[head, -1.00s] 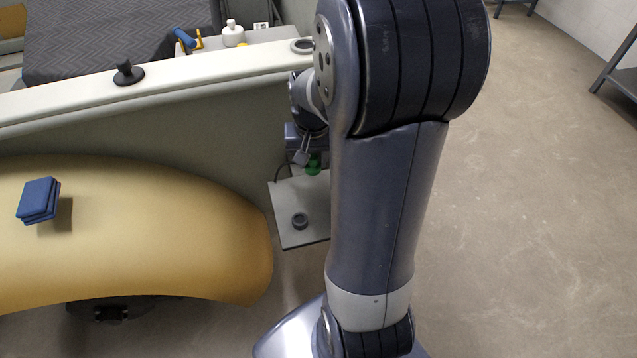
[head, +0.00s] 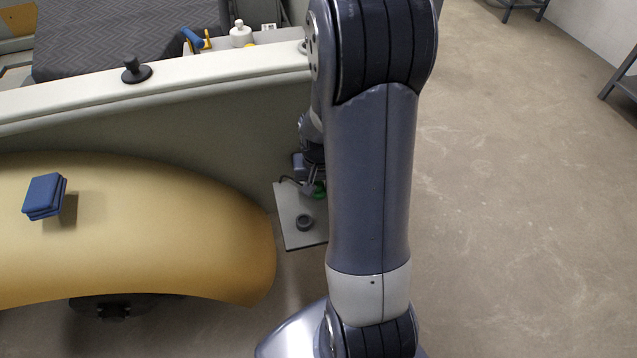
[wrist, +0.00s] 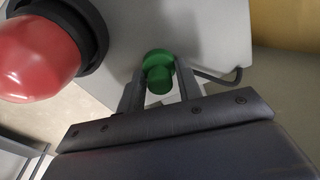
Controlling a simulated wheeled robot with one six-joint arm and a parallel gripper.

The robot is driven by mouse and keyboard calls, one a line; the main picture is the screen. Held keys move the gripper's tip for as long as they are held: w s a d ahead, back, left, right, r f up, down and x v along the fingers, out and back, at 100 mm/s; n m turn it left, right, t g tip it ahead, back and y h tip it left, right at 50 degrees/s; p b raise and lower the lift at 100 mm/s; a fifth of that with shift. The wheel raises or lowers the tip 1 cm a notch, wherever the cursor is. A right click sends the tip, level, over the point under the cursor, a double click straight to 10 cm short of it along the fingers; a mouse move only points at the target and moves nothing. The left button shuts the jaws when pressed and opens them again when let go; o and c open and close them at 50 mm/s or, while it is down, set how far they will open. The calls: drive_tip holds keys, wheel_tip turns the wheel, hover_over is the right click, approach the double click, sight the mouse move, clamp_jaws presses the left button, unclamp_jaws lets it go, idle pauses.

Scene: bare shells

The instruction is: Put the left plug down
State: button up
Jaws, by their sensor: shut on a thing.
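A green plug (wrist: 158,72) is between the two fingers of my gripper (wrist: 160,88) in the wrist view. The fingers are shut on it. My gripper (head: 315,186) is partly hidden there by my arm. A large red dome (wrist: 38,58) in a black ring (wrist: 88,22) is at the upper left of the wrist view; it does not show in the head view.
A yellow curved panel (head: 150,225) bears a blue block (head: 44,196). A pale wall with a ledge (head: 200,75) bears a black knob (head: 136,70). The floor at right is open.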

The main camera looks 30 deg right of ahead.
sight(319, 195)
drive_tip(key=o, duration=0.9)
drive_tip(key=shift+o, duration=0.2)
drive_tip(key=shift+r, duration=0.1)
wheel_tip(319, 195, up, 12)
drive_tip(key=s+p, duration=0.1)
drive_tip(key=shift+a, duration=0.3)
drive_tip(key=shift+s, duration=0.15)
drive_tip(key=f, duration=0.4)
drive_tip(key=w+f, duration=0.1)
drive_tip(key=f, duration=0.3)
drive_tip(key=f+b, duration=0.1)
drive_tip(key=f, duration=0.3)
drive_tip(key=shift+w+d+f, duration=0.15)
drive_tip(key=shift+d+f, duration=0.2)
drive_tip(key=shift+w+r, duration=0.1)
drive_tip(key=shift+r, duration=1.1)
